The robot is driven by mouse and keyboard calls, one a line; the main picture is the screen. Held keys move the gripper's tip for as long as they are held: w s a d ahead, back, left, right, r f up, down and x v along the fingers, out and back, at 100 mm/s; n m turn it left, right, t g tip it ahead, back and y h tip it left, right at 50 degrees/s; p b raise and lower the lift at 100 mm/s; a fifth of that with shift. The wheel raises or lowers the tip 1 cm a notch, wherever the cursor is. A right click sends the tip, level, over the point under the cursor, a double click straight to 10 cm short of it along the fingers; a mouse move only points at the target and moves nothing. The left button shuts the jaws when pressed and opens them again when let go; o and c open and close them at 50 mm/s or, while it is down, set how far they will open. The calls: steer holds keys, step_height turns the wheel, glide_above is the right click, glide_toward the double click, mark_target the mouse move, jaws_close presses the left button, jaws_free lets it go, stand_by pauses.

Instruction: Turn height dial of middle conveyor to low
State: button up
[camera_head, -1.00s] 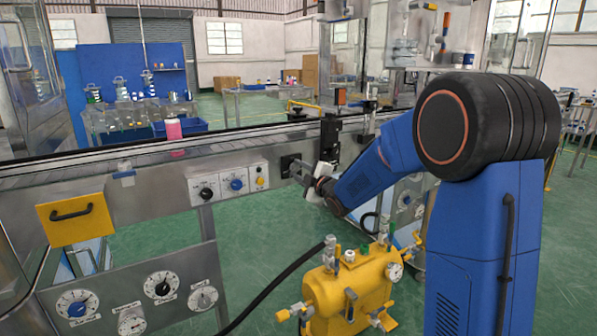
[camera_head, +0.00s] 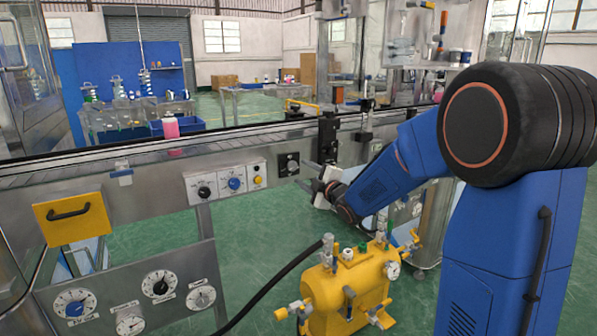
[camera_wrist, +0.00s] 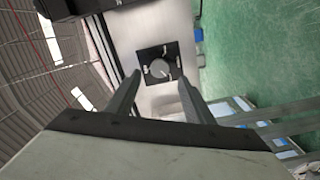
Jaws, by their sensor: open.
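A black square dial plate with a round knob (camera_head: 289,164) sits on the front face of the conveyor rail (camera_head: 75,188). The dial also shows in the wrist view (camera_wrist: 158,68), ahead and between the fingers, with white marks around a grey knob. The marks are too small to read, so I cannot tell its setting. My gripper (camera_head: 304,177) is just right of the dial and apart from it. Its two fingers (camera_wrist: 157,92) are spread with nothing between them.
Left of the dial is a white panel with a black knob (camera_head: 204,192), a blue knob (camera_head: 234,184) and a yellow button (camera_head: 257,180). A yellow tank (camera_head: 345,295) stands below my arm. A pink bottle (camera_head: 170,126) is on the conveyor. Gauges line a lower panel (camera_head: 135,280).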

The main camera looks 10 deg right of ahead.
steer(key=v, duration=1.1)
steer(key=shift+s, duration=0.35)
steer(key=shift+d, duration=0.1)
steer(key=s+d+f+m+g+h, duration=0.2)
steer(key=s+d+m+g+h, duration=0.15)
steer(key=s+m, duration=0.35)
steer(key=s+d+f+m+g+h, duration=0.2)
steer(key=s+m+h, duration=0.2)
steer(key=s, duration=0.6)
steer(key=s+a+f+m+g+y, duration=0.1)
steer(key=s+a+f+m+g, duration=0.1)
steer(key=s, duration=0.9)
steer(key=s+a+f+m+g+y, duration=0.1)
steer(key=s+f+m+g, duration=0.3)
steer(key=s, duration=0.7)
steer(key=shift+a+g, duration=0.45)
steer(key=shift+a, duration=0.2)
